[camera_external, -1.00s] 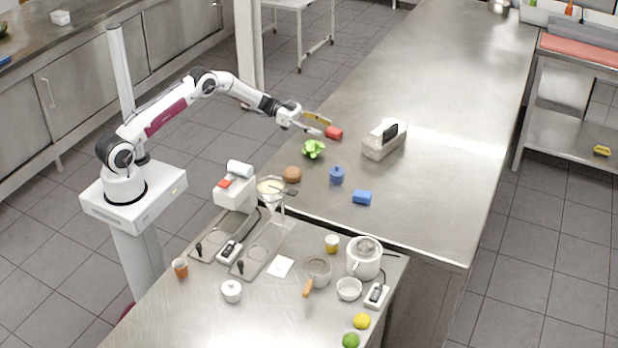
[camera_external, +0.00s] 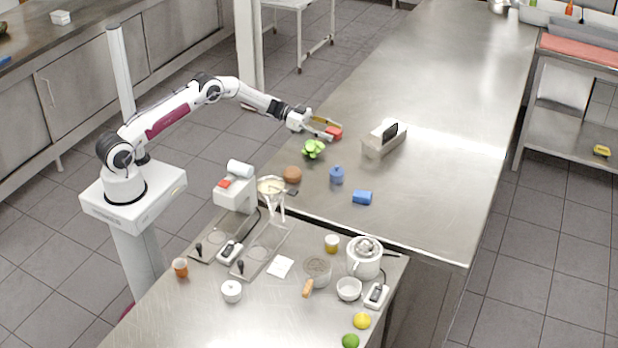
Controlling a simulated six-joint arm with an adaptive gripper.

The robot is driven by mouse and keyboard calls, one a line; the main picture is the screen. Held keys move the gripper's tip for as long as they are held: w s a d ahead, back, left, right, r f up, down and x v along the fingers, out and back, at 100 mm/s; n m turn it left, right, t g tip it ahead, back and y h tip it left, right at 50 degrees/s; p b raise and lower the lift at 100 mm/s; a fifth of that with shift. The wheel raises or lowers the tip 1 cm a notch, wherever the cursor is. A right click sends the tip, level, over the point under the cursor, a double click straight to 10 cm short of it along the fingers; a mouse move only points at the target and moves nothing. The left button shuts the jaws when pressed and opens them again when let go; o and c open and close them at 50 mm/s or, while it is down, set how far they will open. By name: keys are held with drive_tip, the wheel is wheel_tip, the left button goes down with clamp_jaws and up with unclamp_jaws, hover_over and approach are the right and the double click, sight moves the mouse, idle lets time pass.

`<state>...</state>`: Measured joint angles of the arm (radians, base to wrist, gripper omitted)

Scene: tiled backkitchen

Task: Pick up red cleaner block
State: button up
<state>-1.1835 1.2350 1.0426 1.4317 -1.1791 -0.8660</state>
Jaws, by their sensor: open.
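The red cleaner block (camera_external: 335,132) lies on the long steel counter, behind the green leafy vegetable. My gripper (camera_external: 330,129) is open and low over the counter, reaching in from the left. Its two fingers point at the red block. One finger is on the far side and one on the near side in the picture. The near finger partly covers the block's left edge. I cannot tell whether the fingers touch the block.
The green vegetable (camera_external: 313,149) sits just in front of my gripper. The counter behind is clear.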

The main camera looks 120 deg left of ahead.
sight(330, 128)
drive_tip(key=c, duration=1.3)
drive_tip(key=shift+r, duration=0.1)
drive_tip(key=shift+r, duration=4.95)
